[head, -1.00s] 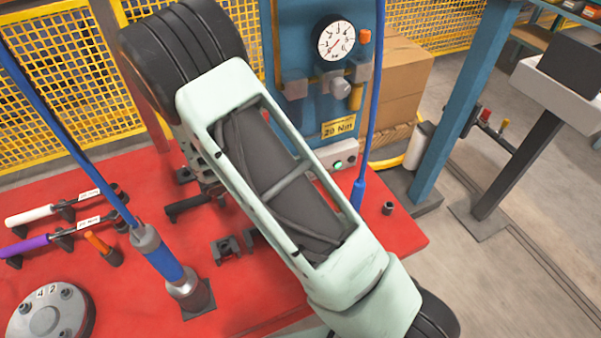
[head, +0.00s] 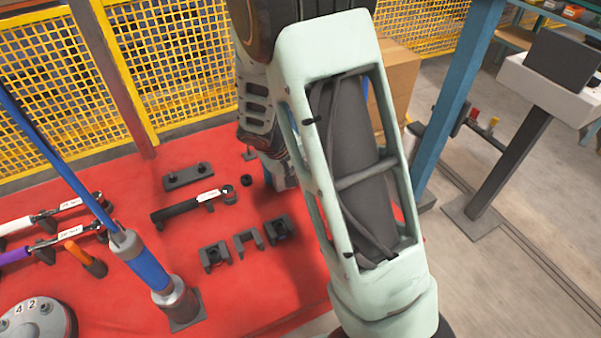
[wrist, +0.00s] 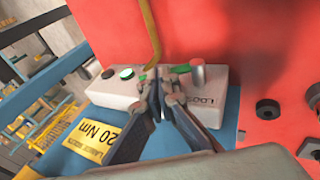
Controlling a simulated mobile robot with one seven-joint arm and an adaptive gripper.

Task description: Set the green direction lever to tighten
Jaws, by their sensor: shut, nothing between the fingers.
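In the wrist view a white control box (wrist: 118,93) stands against the red table top. A green piece, which looks like the direction lever (wrist: 181,69), shows on it beside a short grey post (wrist: 197,72). The fingers of my gripper (wrist: 161,78) are shut and empty, with their tips right at the green piece and partly covering it. I cannot tell whether they touch it. A label starting "LOOS" (wrist: 203,101) is on the box near the post. In the head view my arm hides the box, the lever and the fingertips.
A green button (wrist: 126,72) and a dark knob (wrist: 107,73) sit on the box. A yellow "20 Nm" plate (wrist: 100,135) is close to my gripper. A yellow pipe (wrist: 150,35) rises behind.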

